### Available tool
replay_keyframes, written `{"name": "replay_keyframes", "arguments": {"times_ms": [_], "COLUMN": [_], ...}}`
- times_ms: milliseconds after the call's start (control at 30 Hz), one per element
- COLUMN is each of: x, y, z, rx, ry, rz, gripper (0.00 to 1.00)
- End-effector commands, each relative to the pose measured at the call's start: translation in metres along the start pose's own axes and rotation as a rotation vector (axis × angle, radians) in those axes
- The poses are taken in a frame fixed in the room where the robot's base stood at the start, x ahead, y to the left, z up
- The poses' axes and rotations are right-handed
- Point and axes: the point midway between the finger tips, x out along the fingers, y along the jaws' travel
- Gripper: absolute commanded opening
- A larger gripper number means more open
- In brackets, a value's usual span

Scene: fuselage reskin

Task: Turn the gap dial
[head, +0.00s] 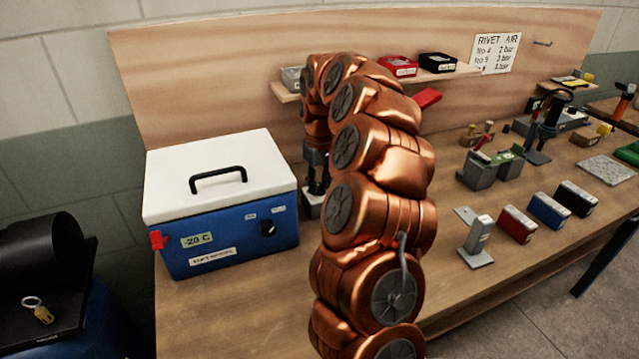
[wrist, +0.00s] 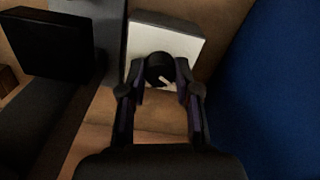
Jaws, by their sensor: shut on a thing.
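The gap dial (wrist: 158,66) is a round black knob with a white pointer mark, on a pale square face (wrist: 183,42) in the wrist view. The pointer slants toward the lower right there. My gripper (wrist: 161,76) is shut on the dial, one finger on each side. In the head view my gripper (head: 317,178) points down over a small grey block (head: 311,207) just right of the blue cooler. The dial itself is hidden in the head view, and my copper arm covers part of this area.
The blue cooler (head: 225,240) with white lid stands close on the left; its blue side (wrist: 270,80) fills the wrist view's right. A shelf (head: 440,75) with bins is behind. Red (head: 517,226), blue (head: 548,210) and black (head: 576,198) boxes stand at the right.

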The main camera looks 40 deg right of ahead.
Motion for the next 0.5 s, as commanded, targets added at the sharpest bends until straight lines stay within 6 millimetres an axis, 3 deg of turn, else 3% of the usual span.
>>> {"name": "replay_keyframes", "arguments": {"times_ms": [300,333,500], "x": [0.0004,0.0004,0.0003], "y": [-0.0001,-0.0001,0.0000], "z": [0.0002,0.0002,0.0001], "rx": [-0.002,-0.002,-0.001], "ry": [-0.001,-0.001,-0.001], "rz": [0.000,0.000,0.000], "gripper": [0.00,0.33,0.51]}}
